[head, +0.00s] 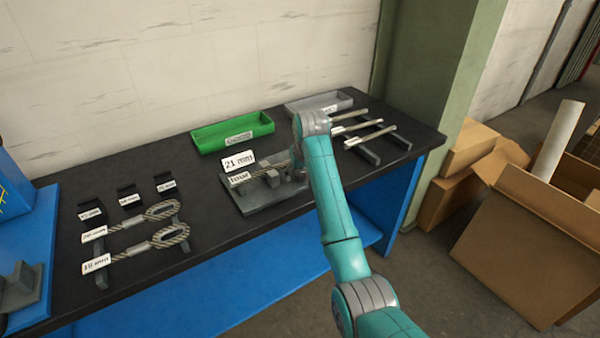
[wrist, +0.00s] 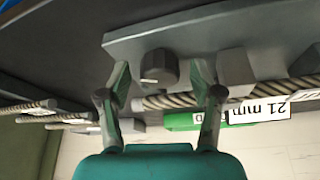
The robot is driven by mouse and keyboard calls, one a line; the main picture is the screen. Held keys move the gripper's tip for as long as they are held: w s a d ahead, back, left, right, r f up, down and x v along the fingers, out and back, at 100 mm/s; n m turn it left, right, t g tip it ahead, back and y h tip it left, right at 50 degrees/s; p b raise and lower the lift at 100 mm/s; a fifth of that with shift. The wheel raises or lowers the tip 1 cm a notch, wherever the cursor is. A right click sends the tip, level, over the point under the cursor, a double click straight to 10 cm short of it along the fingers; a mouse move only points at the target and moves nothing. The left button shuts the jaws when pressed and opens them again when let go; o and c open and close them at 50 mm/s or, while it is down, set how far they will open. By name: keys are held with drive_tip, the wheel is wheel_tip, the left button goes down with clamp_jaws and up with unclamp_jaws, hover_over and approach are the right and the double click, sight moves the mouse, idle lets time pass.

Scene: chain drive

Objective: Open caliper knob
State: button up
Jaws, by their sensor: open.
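The caliper knob (wrist: 157,66) is a dark grey round knob with a small light mark on its face, standing on a grey base plate (wrist: 200,35) in the wrist view. My gripper (wrist: 161,75) is open, with one finger on each side of the knob and visible gaps to both. I cannot tell whether the fingertips reach down level with it. A steel rope (wrist: 175,100) runs across the fixture beside the knob. In the head view the fixture's plate (head: 262,204) lies on the bench, and my arm hides the gripper and probably the knob.
A sign reading 21 mm (head: 238,161) stands at the fixture. A green tray (head: 205,142) and a grey tray (head: 340,97) are at the back of the dark bench (head: 200,225). Looped ropes (head: 150,247) lie left; a rack with rods (head: 370,135) is right.

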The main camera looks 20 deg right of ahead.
drive_tip(key=c, duration=1.1)
drive_tip(key=shift+c, duration=0.2)
drive_tip(key=shift+n, duration=0.3)
drive_tip(key=n+y, duration=0.1)
drive_tip(key=n, duration=0.1)
drive_tip(key=shift+d+n, duration=0.1)
drive_tip(key=shift+n, duration=0.2)
drive_tip(key=shift+n+g+y, duration=0.5)
drive_tip(key=shift+n+y, duration=0.3)
drive_tip(key=shift+n, duration=1.2)
